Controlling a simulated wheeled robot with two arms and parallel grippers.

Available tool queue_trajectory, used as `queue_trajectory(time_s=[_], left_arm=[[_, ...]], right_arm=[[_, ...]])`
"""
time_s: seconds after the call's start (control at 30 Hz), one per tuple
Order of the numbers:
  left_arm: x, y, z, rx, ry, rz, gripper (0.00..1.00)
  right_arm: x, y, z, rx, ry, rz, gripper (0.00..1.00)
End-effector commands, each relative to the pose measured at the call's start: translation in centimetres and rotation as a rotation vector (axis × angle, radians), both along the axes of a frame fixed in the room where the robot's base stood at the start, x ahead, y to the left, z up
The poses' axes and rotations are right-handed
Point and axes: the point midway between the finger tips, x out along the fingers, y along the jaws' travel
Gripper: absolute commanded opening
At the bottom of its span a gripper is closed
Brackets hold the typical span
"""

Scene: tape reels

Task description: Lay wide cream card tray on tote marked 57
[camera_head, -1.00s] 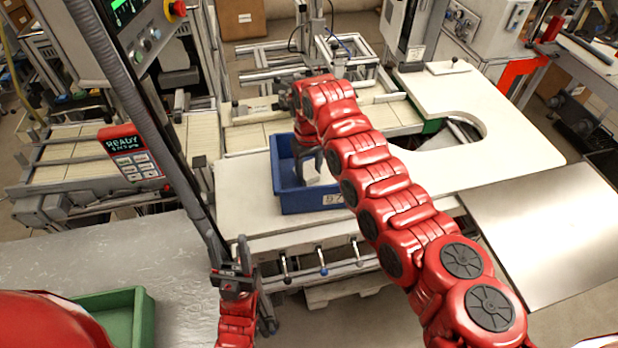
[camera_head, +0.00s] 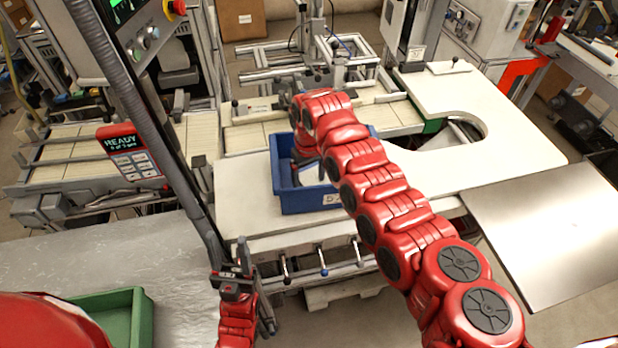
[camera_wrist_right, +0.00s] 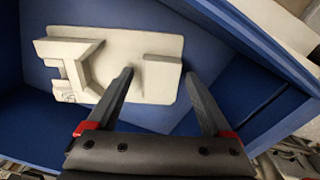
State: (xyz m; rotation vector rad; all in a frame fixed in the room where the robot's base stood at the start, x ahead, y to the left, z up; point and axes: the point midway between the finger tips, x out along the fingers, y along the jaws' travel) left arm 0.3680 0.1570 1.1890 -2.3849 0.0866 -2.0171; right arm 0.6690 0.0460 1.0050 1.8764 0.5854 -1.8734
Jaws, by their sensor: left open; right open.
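The blue tote (camera_head: 283,190) stands on the white worktop, with a pale label on its front whose number I cannot read clearly now. In the right wrist view, the cream card tray (camera_wrist_right: 115,48), a flat piece with raised parts and cut-outs, lies inside the blue tote (camera_wrist_right: 215,20). My right gripper (camera_wrist_right: 160,88) is open over the tray's near side, one finger overlapping it in the picture; contact cannot be told. In the head view this gripper is mostly hidden in the tote behind my arm. My left gripper (camera_head: 231,262) is open and empty, pointing up, well in front of the tote.
A green bin (camera_head: 118,308) stands on the grey table at the lower left. A dark post and a "READY" panel (camera_head: 130,155) stand left of the tote. The white worktop (camera_head: 500,150) is clear to the right, beside a bare metal plate (camera_head: 545,240).

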Motion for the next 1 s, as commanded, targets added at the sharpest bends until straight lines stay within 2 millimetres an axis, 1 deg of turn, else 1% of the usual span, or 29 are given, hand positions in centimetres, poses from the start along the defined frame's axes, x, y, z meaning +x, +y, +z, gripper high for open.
queue_trajectory(time_s=[0.13,0.27,0.37,0.47,0.6,0.73,0.83,1.0], left_arm=[[0.0,0.0,0.3,0.000,0.000,0.000,0.50],[0.0,0.0,0.5,0.000,0.000,0.000,0.50],[0.0,0.0,0.9,0.000,0.000,0.000,0.50],[0.0,0.0,0.9,0.000,0.000,0.000,0.50],[0.0,0.0,0.7,0.000,0.000,0.000,0.50],[0.0,0.0,0.8,0.000,0.000,0.000,0.50],[0.0,0.0,0.9,0.000,0.000,0.000,0.50],[0.0,0.0,0.9,0.000,0.000,0.000,0.50]], right_arm=[[0.0,0.0,0.3,0.000,0.000,0.000,0.84],[0.1,0.0,1.3,0.001,-0.003,-0.001,0.84],[0.0,-0.1,2.8,0.001,-0.001,-0.001,0.84],[0.1,0.0,4.6,0.001,-0.004,-0.001,0.84],[0.1,0.0,7.9,0.002,-0.006,0.000,0.84],[0.1,0.0,10.8,-0.001,-0.003,0.000,0.84],[0.0,0.0,11.9,0.001,-0.001,0.000,0.84],[0.0,0.0,12.3,0.001,0.001,0.000,0.84]])
